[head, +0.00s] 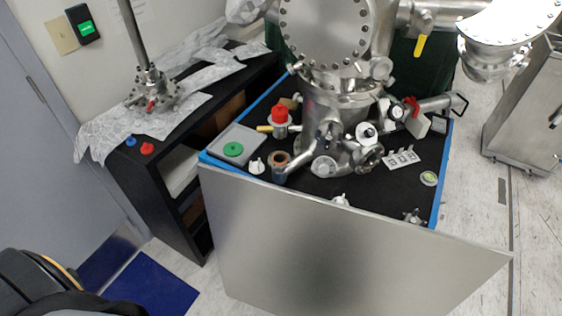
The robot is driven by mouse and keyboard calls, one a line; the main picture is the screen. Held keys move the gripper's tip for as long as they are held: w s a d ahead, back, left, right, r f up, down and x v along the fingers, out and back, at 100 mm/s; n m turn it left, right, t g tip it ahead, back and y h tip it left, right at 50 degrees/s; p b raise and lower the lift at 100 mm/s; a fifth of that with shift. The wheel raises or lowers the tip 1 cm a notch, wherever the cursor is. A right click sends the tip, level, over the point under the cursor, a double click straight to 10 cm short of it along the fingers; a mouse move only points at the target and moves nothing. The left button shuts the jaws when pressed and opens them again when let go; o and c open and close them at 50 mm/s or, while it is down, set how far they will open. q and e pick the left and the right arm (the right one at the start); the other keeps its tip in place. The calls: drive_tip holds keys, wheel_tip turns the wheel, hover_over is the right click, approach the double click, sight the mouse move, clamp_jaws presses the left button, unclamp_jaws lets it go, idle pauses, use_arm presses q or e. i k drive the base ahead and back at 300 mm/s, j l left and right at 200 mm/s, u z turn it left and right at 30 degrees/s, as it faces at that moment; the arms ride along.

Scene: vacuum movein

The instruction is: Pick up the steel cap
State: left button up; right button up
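I cannot tell for sure which part is the steel cap. A round steel piece (324,167) sits at the front of the steel vacuum chamber (340,120) in the head view, and I cannot tell whether it is loose or attached. Small pale metallic pieces lie near the worktop's front edge, one at the middle (341,200) and one at the right (413,216). A small pale cone-shaped piece (257,166) stands at the left. Neither of my grippers shows in this view.
The black worktop (390,195) has blue edging. A grey tray with a green disc (233,149), a red-topped part (279,114) and a copper-topped cylinder (279,166) crowd its left. A large steel panel (330,260) stands in front. A black shelf unit (200,120) stands left.

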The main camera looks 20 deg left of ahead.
sight(416, 220)
drive_tip(key=l+u, duration=0.2)
drive_tip(key=l, duration=0.2)
drive_tip(key=k+l+u, duration=0.1)
drive_tip(key=l+u, duration=0.15)
drive_tip(key=l, duration=0.2)
drive_tip(key=k+l+u, duration=0.2)
drive_tip(key=l, duration=0.2)
drive_tip(key=l+u, duration=0.2)
drive_tip(key=l, duration=0.2)
